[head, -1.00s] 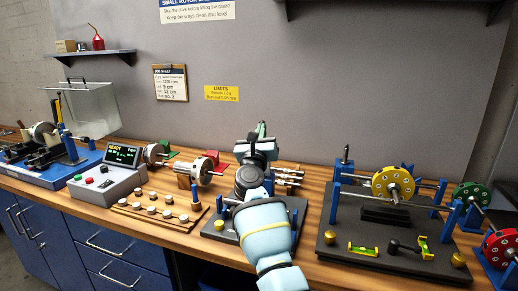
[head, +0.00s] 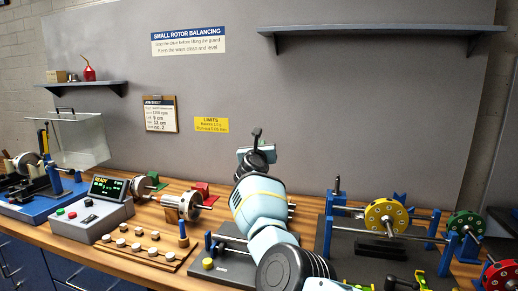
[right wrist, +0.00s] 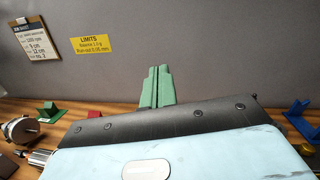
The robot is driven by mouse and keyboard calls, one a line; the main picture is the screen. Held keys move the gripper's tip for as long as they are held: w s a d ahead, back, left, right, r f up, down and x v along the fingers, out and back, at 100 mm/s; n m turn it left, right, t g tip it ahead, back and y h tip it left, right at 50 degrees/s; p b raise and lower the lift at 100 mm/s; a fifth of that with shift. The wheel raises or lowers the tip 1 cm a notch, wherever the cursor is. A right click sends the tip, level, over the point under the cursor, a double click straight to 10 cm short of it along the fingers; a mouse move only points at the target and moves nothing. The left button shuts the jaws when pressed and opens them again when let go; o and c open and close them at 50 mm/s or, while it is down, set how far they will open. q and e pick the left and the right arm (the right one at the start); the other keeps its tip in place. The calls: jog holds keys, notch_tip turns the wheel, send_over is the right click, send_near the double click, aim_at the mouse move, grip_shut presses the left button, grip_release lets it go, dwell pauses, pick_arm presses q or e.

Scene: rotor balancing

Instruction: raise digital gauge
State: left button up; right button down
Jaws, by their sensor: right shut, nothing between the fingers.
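My right gripper (head: 257,134) is raised in front of the grey back panel, above the bench. In the right wrist view its green fingers (right wrist: 156,88) are together, pointing up, with nothing between them. I cannot pick out a digital gauge for certain in either view; my right arm hides part of the bench behind it. A slim dark upright post (head: 337,186) stands at the back left of the dark plate on the right, apart from the gripper. My left gripper is not in view.
A console with a lit display (head: 107,187) stands left of my arm, beside a wooden peg board (head: 137,252). A yellow rotor (head: 386,216) rests on its stand at right. A shelf (head: 380,29) overhangs at upper right. The panel area around the gripper is clear.

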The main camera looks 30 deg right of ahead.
jog(key=shift+w+d+g, duration=0.4)
jog(key=shift+w+d, duration=0.05)
jog(key=shift+d, duration=0.2)
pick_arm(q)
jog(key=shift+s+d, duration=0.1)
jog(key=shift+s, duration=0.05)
pick_arm(e)
jog(key=shift+d+r, duration=0.1)
jog(key=shift+r, duration=0.15)
